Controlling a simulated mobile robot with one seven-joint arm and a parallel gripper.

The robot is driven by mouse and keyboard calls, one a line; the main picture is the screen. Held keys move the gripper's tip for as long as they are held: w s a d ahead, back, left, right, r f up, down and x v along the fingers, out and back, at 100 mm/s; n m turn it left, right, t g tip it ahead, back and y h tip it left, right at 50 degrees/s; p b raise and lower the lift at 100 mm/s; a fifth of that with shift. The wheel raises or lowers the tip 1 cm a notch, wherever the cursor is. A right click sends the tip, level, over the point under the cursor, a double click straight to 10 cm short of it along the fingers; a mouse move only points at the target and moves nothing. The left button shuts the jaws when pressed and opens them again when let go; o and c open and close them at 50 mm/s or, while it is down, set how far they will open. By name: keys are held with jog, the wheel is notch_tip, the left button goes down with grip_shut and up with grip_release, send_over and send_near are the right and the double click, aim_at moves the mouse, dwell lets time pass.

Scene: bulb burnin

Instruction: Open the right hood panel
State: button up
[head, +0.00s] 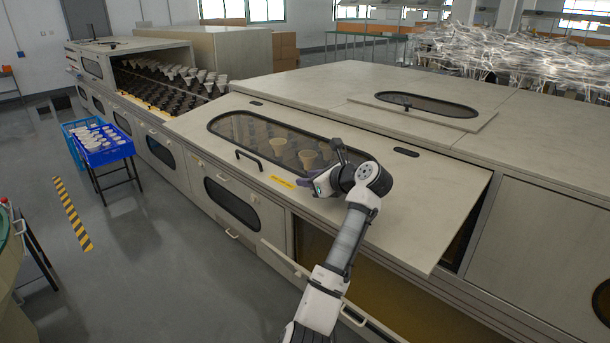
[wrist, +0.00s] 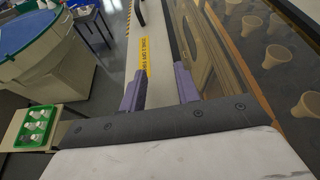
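The right hood panel (head: 400,205) is a beige sloping cover with a long dark window (head: 285,140), through which pale cone-shaped bulbs show. A dark wedge-shaped gap shows under its right end. Its black bar handle (head: 248,161) is on the front part, left of my gripper. My gripper (head: 308,183) is over the panel's front part, near the yellow label (head: 282,182). In the wrist view, my gripper's purple fingers (wrist: 160,90) are spread apart with nothing between them. The yellow label strip (wrist: 144,56) shows beyond them, and bulbs (wrist: 276,56) show under the window at right.
Further left, an open hood section (head: 170,85) shows rows of bulbs. A lower front panel (head: 310,280) hangs outward near my arm. A blue crate (head: 104,152) of bulbs stands on a stand at left. The grey floor (head: 150,250) in front is mostly clear.

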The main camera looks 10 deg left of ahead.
jog(key=shift+w+d+v, duration=0.1)
jog(key=shift+w+v, duration=0.05)
jog(key=shift+v, duration=0.7)
jog(key=shift+w+d+v, duration=0.1)
jog(key=shift+v, duration=0.75)
jog(key=shift+w+d+v, duration=0.1)
jog(key=shift+w+v, duration=0.05)
jog(key=shift+v, duration=0.7)
